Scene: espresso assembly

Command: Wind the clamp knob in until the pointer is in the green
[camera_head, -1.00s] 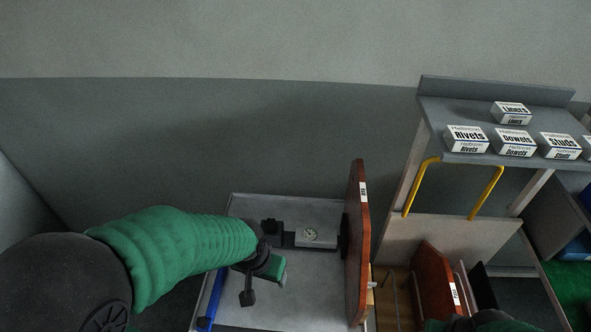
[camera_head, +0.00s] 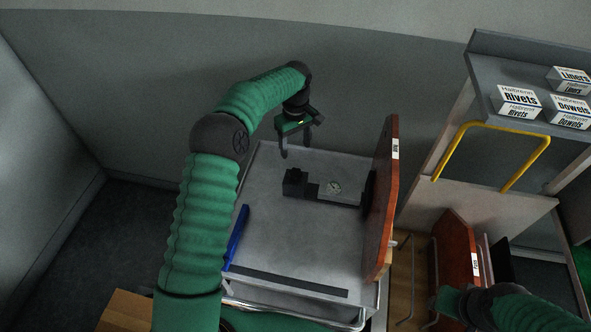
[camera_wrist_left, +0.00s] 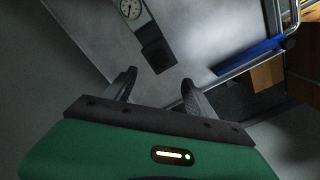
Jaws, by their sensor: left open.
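The clamp (camera_head: 319,190) is a dark fixture on the grey tray top (camera_head: 300,240), its right end by an upright red-brown board (camera_head: 383,200). Its round pale dial (camera_head: 334,187) also shows in the left wrist view (camera_wrist_left: 131,9); the pointer and any green zone are too small to read. A black block at the clamp's left end (camera_head: 295,182), perhaps the knob, also shows in the wrist view (camera_wrist_left: 158,57). My left gripper (camera_head: 296,149) is open and empty, apart from the clamp, above the tray's far edge. It shows in the wrist view (camera_wrist_left: 158,80).
A blue bar (camera_head: 236,237) lies along the tray's left edge. A shelf with labelled boxes (camera_head: 519,101) and a yellow rail (camera_head: 490,126) stand to the right. Part of my right arm shows at the lower right. The tray's front half is mostly clear.

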